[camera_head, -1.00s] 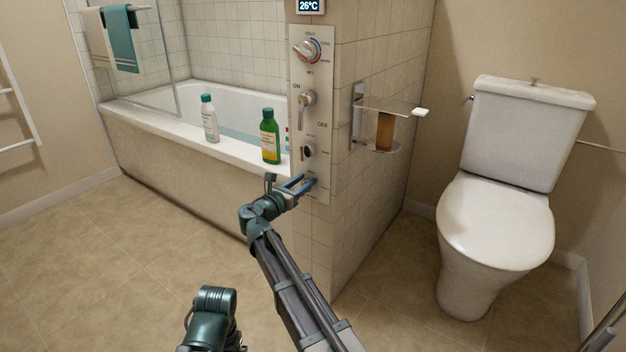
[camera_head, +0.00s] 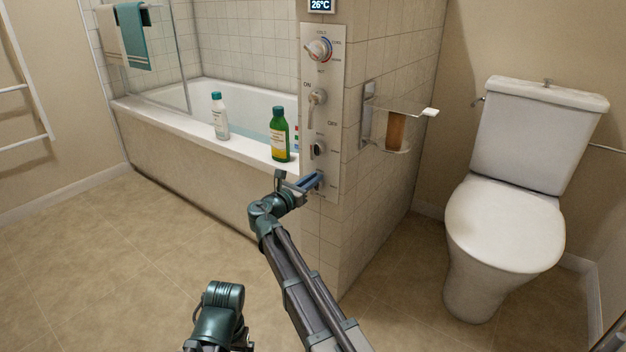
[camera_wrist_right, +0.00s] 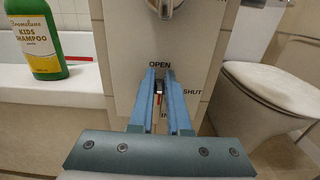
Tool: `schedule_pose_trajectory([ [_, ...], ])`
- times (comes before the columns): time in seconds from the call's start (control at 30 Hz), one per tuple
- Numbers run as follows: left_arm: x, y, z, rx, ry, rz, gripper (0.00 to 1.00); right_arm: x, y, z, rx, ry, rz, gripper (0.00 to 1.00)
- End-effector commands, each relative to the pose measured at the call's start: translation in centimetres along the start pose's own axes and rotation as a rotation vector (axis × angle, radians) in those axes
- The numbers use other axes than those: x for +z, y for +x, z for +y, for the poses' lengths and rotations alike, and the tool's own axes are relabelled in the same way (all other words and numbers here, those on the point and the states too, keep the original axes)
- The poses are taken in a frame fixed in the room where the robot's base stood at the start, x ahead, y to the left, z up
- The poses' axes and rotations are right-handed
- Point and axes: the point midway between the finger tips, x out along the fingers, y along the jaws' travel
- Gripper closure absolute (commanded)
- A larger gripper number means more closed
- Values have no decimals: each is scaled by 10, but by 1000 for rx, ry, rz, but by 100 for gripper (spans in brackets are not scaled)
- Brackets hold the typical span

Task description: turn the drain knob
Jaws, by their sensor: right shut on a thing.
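The steel control panel (camera_head: 333,165) is on the tiled end wall of the bath. The drain knob (camera_wrist_right: 158,88) is the lowest control on it, mostly hidden by my fingers. In the wrist view, the panel (camera_wrist_right: 117,50) shows OPEN above the knob and SHUT to its right. My right gripper (camera_head: 317,180) reaches the panel from the lower left. In the wrist view, the blue fingers of my right gripper (camera_wrist_right: 159,90) are shut on the knob, one on each side. The knob's exact angle is hard to read. My left gripper is out of view.
A green shampoo bottle (camera_head: 279,135) and a white bottle (camera_head: 219,116) stand on the bath rim (camera_head: 190,128), left of the panel. A glass shelf (camera_head: 400,110) juts from the wall at right. A toilet (camera_head: 505,225) stands farther right. The floor at left is clear.

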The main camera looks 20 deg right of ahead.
Motion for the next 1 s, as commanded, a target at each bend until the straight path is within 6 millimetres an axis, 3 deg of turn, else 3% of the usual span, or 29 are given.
schedule_pose_trajectory([
  [0.27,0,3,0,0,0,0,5,-6,-1,-6,-3,168,14,100],
  [1.0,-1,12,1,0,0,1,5,-15,-1,-18,-2,867,15,100],
])
